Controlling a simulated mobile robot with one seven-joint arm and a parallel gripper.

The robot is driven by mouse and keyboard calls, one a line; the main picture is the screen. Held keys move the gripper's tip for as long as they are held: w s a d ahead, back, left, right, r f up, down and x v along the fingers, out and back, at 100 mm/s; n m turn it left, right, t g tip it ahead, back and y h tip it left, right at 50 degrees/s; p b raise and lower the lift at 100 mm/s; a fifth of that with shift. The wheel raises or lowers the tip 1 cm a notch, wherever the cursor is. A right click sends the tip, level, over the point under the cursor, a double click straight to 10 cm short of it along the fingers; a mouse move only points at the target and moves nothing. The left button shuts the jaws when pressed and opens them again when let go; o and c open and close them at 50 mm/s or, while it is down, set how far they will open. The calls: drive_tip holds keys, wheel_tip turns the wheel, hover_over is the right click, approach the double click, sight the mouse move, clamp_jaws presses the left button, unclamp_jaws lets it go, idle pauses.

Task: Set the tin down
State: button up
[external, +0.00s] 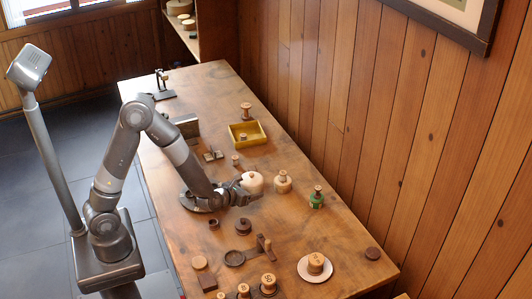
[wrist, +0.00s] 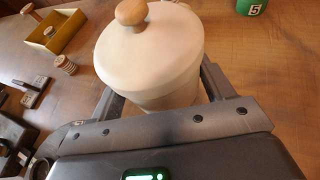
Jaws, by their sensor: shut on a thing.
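The tin is a cream, round lidded canister (external: 252,181) with a wooden knob on its lid. It fills the top middle of the wrist view (wrist: 150,60), slightly tilted in the picture. My gripper (external: 247,190) is shut on the tin's body, with one finger on each side in the wrist view (wrist: 160,97). The tin's underside is hidden, so I cannot tell whether it touches the table (external: 300,235).

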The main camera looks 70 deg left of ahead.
sight(250, 204)
drive_tip(key=shift+w+a+f, duration=0.25)
drive_tip(key=shift+a+f, duration=0.15)
drive_tip(key=shift+f, duration=1.9)
drive_tip(key=shift+f, duration=0.1)
drive_tip(key=o, duration=1.4)
drive_tip(key=shift+c, duration=0.2)
drive_tip(key=v, duration=0.7)
drive_tip(key=shift+s+d+r, duration=0.15)
drive_tip(key=shift+s+r, duration=0.05)
drive_tip(key=shift+s, duration=0.05)
